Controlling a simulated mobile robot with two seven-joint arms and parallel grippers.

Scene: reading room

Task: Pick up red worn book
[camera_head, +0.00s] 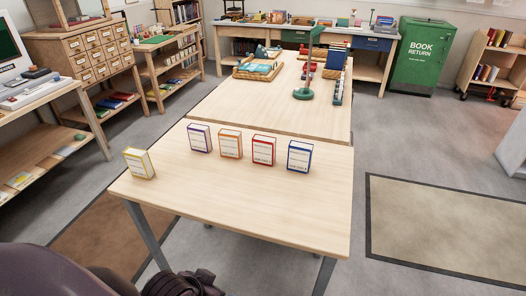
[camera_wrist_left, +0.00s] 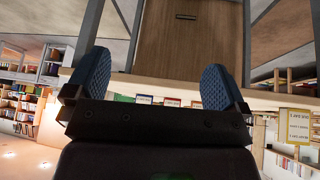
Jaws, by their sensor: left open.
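The red book (camera_head: 264,150) stands upright on the near light wood table (camera_head: 235,205), between an orange book (camera_head: 230,144) and a blue book (camera_head: 299,156). It has a white front panel; wear is too small to tell. My right gripper is in neither view.
A purple book (camera_head: 200,138) and a yellow book (camera_head: 139,163) also stand on the table. The table's front part is clear. Farther back are a basket (camera_head: 257,70), a green lamp (camera_head: 304,93) and a green book return bin (camera_head: 424,55). Card drawers (camera_head: 88,50) stand at left.

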